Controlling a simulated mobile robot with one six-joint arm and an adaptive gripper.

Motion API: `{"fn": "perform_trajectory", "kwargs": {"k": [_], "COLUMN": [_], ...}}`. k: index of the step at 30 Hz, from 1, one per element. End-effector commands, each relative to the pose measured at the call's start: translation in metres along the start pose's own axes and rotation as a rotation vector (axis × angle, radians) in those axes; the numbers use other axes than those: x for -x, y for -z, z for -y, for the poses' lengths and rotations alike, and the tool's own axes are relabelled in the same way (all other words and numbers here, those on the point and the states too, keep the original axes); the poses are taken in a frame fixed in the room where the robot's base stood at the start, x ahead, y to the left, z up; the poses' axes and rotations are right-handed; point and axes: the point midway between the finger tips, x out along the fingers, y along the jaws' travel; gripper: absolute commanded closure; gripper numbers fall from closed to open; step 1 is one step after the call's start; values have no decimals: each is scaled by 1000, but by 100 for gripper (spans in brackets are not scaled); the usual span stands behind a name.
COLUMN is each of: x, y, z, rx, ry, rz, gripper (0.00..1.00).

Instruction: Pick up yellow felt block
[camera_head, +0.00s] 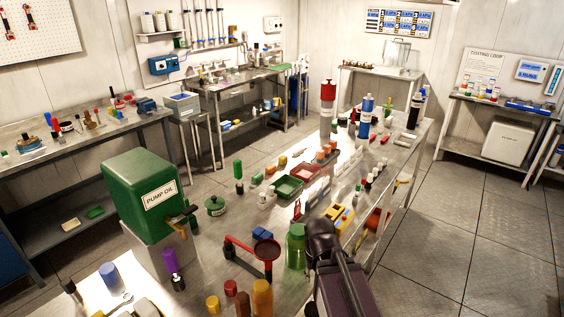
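I cannot tell for sure which thing is the yellow felt block. A yellow blocky item (340,216) with dark and pale patches lies on the middle bench, just beyond my dark arm. A small pale yellow flat piece (70,224) lies on the left bench's lower shelf, beside a green one (95,212). My arm reaches in from the bottom, right of the green jar (296,246). Its dark upper part covers some of the bench. My gripper's fingers cannot be made out, and nothing held is visible.
A green pump oil tank (140,195) stands at the left of the middle bench (215,262). A red stand (266,252), orange bottle (262,297) and small pots crowd the near end. Trays and bottles fill the far end. Floor (450,240) at the right is clear.

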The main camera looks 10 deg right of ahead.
Motion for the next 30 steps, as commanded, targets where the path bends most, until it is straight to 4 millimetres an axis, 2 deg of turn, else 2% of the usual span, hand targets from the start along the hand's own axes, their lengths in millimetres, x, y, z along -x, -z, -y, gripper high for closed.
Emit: {"fn": "perform_trajectory", "kwargs": {"k": [8, 21, 25, 30], "x": [34, 117, 135, 146], "y": [0, 0, 0, 0], "z": [0, 0, -1, -1], "rx": [0, -1, -1, -1], "ry": [0, 0, 0, 0], "rz": [0, 0, 0, 0], "gripper": [60, 60, 60, 60]}}
